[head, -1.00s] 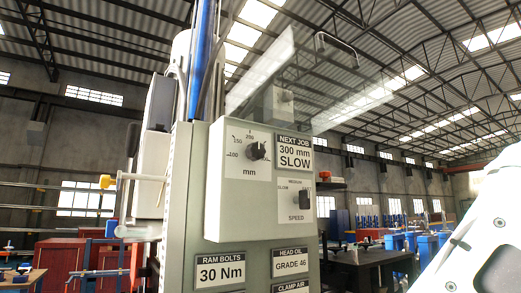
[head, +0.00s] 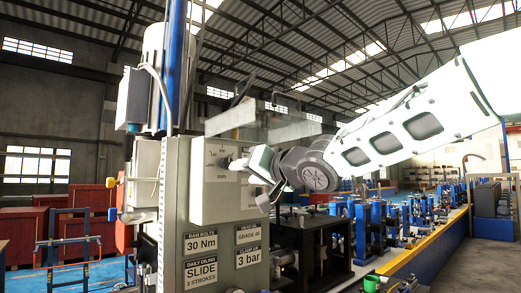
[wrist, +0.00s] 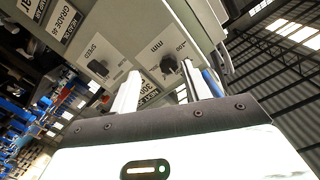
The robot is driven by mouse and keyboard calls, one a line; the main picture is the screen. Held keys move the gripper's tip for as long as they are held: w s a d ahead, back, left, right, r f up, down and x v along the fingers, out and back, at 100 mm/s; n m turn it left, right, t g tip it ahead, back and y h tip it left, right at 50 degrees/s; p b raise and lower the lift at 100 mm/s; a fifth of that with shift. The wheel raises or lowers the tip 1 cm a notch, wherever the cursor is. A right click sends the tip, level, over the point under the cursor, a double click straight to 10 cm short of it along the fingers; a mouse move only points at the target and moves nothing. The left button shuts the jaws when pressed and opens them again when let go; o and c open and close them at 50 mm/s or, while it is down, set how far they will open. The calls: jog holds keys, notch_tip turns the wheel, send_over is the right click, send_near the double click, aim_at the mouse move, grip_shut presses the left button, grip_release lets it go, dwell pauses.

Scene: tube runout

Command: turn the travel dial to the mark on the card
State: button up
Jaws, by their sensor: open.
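The travel dial (wrist: 168,64) is a black knob on a white plate marked mm. The wrist view shows it turned on its side, just beyond my fingertips. My gripper (wrist: 160,72) is open, with one finger on each side of the dial in the picture; I cannot tell whether it touches. In the head view my gripper (head: 243,163) is at the right of the dial plate (head: 212,178) and hides part of it. The card (wrist: 146,88) shows partly between the fingers, largely covered. The dial's pointer is too small to read.
The speed knob (wrist: 98,67) sits beside the dial on the same grey cabinet (head: 180,200). A clear guard (head: 235,117) juts out above the panel. A long bench with blue fixtures (head: 375,215) stands at the right.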

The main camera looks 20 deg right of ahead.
aim_at(229, 163)
jog(key=shift+t+y, duration=0.3)
jog(key=w+r, duration=0.1)
jog(key=w, duration=0.1)
jog(key=w+a+b, duration=0.1)
jog(key=w, duration=0.1)
jog(key=w+r+b, duration=0.1)
jog(key=w, duration=0.1)
jog(key=shift+w+a+r, duration=0.25)
jog(key=shift+w+r, duration=0.1)
jog(key=shift+w, duration=0.05)
jog(key=shift+w, duration=0.15)
jog(key=c, duration=0.8)
